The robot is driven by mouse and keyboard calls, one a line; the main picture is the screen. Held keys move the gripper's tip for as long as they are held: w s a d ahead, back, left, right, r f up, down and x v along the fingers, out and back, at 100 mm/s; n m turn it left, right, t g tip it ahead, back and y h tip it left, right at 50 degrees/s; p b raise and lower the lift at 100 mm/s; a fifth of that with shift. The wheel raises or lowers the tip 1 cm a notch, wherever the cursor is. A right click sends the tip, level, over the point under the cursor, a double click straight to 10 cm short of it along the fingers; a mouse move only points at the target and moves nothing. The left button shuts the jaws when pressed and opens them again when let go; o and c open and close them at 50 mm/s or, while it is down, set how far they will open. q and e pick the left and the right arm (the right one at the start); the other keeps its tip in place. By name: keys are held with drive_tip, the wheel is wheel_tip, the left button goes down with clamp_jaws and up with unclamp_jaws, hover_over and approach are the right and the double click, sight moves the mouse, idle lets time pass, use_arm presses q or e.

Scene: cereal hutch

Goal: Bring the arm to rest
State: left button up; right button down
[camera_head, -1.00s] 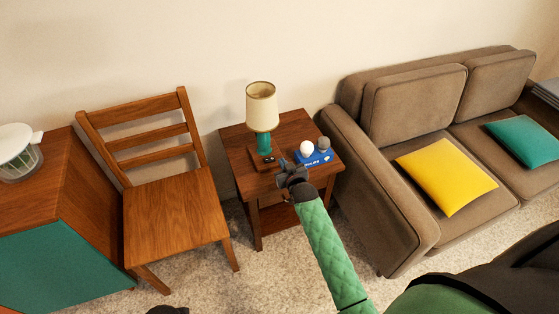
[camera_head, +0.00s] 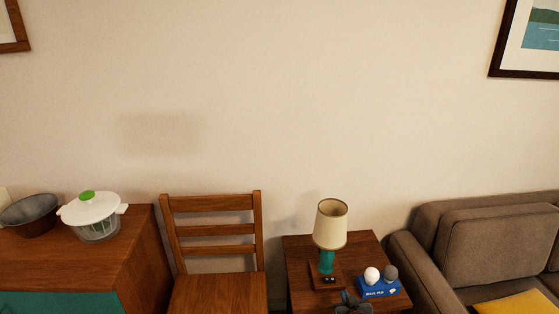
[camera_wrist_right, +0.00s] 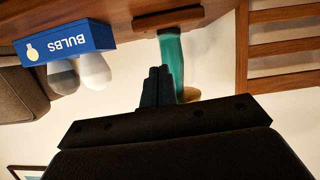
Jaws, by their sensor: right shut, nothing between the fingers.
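My right gripper (camera_head: 353,301) shows at the bottom edge of the head view, in front of the side table (camera_head: 298,257). Its fingers are together and empty, and the right wrist view also shows them closed (camera_wrist_right: 163,85). A table lamp (camera_head: 331,224) with a cream shade and teal base stands on the side table, beyond the gripper. A blue bulb box (camera_head: 379,288) lies to the gripper's right with a white bulb (camera_head: 372,275) and a grey bulb (camera_head: 390,272) at it. My left gripper is not in view.
A wooden chair (camera_head: 213,230) stands left of the side table. A cabinet (camera_head: 130,240) at the left bears a white-lidded salad spinner (camera_head: 92,217) and a dark bowl (camera_head: 30,214). A brown sofa (camera_head: 500,245) stands at the right. The wall above is clear except for framed pictures.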

drive_tip(key=s+a+g, duration=0.3)
drive_tip(key=s+g, duration=0.1)
drive_tip(key=s, duration=0.9)
drive_tip(key=s+a+f+g, duration=0.1)
drive_tip(key=s+a+g, duration=0.2)
drive_tip(key=s, duration=1.1)
drive_tip(key=s+a+n+g+y, duration=0.1)
drive_tip(key=s+a+g, duration=0.2)
drive_tip(key=s, duration=1)
drive_tip(key=g, duration=0.2)
drive_tip(key=shift+s+a+f+g, duration=0.3)
drive_tip(key=shift+a+f, duration=0.05)
